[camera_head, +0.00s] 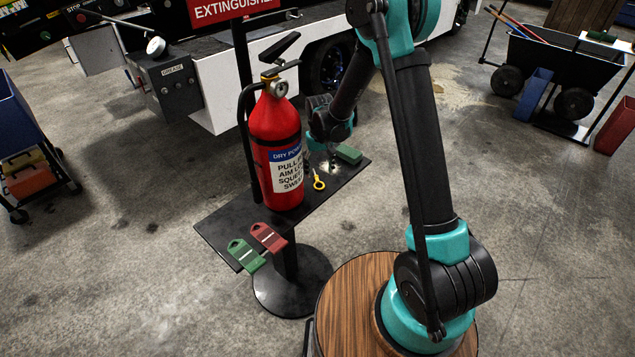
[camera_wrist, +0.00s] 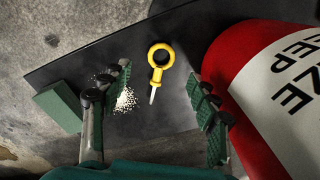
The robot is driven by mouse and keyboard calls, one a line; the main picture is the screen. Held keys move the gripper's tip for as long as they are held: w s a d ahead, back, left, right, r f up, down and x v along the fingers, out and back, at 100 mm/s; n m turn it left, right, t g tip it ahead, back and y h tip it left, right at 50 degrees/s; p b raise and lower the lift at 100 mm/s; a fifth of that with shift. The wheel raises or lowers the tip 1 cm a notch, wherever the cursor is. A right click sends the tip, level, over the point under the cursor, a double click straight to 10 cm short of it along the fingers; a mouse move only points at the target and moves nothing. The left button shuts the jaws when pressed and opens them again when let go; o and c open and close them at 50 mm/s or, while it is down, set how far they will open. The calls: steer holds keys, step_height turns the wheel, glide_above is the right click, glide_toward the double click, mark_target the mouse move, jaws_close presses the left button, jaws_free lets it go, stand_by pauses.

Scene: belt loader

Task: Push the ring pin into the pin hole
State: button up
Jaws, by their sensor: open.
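The yellow ring pin (camera_head: 318,181) lies on the black stand shelf (camera_head: 228,226), to the right of the red fire extinguisher (camera_head: 274,135). In the wrist view the ring pin (camera_wrist: 157,68) lies flat, its ring toward the top and its metal shaft pointing down. My gripper (camera_wrist: 158,95) is open and empty, its two green-padded fingers apart on either side of the pin. The extinguisher body (camera_wrist: 250,60) is close to the right finger. The extinguisher's head with its gauge and handle (camera_head: 281,70) shows in the head view; the pin hole is too small to make out.
A green block (camera_head: 348,154) sits at the shelf's far right end. A red tag (camera_head: 268,237) and a green tag (camera_head: 244,255) lie at its near left end. A small white granular patch (camera_wrist: 125,100) is near the left finger. A sign post stands behind the extinguisher.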

mark_target(319, 186)
steer(key=shift+w+a+f, duration=0.1)
steer(key=shift+a+f, duration=0.05)
steer(key=shift+f, duration=2.7)
jaws_close()
